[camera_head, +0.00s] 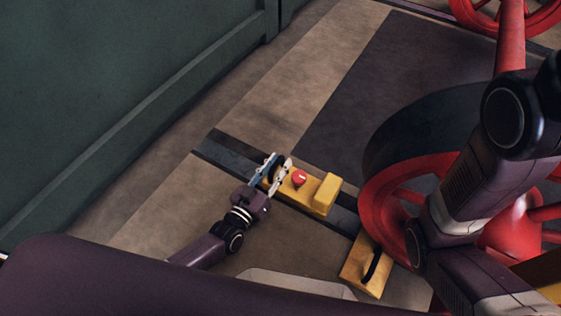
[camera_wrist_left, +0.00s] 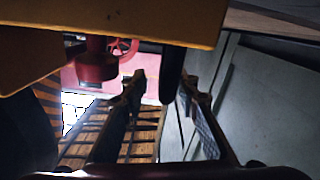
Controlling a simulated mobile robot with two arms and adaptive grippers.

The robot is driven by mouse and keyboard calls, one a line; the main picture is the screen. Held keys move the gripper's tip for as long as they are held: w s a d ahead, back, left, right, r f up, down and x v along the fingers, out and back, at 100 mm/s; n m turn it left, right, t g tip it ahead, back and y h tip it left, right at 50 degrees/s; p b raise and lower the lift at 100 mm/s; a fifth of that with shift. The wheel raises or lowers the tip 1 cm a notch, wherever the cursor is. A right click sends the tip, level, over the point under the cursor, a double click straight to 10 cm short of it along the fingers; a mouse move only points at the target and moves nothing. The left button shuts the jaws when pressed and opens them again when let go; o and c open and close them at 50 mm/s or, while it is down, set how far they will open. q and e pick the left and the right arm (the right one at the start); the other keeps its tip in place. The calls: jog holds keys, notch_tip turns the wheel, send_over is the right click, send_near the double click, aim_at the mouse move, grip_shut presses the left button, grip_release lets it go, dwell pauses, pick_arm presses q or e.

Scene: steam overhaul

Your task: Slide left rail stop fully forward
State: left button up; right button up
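The left rail stop (camera_head: 326,194) is a yellow block with a red knob (camera_head: 299,178), sitting on a dark rail (camera_head: 225,155). A dark upright handle (camera_head: 276,174) stands at its left end. My left gripper (camera_head: 280,160) is at that end, with its fingers on either side of the handle. In the left wrist view the yellow block (camera_wrist_left: 130,20) fills the top, and the dark handle (camera_wrist_left: 172,72) reaches between the open fingertips (camera_wrist_left: 162,84). A gap shows between the handle and the left-hand finger. My right gripper is out of view.
A large red wheel (camera_head: 370,205) stands close to the right end of the stop. A second yellow block with a black handle (camera_head: 371,266) lies nearer, beside the wheel. A green wall (camera_head: 110,80) runs along the left. The floor between wall and rail is clear.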

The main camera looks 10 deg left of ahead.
pick_arm(q)
jog(key=v, duration=1)
jog(key=shift+s, duration=0.4)
jog(key=shift+s+a, duration=0.1)
jog(key=shift+a, duration=0.05)
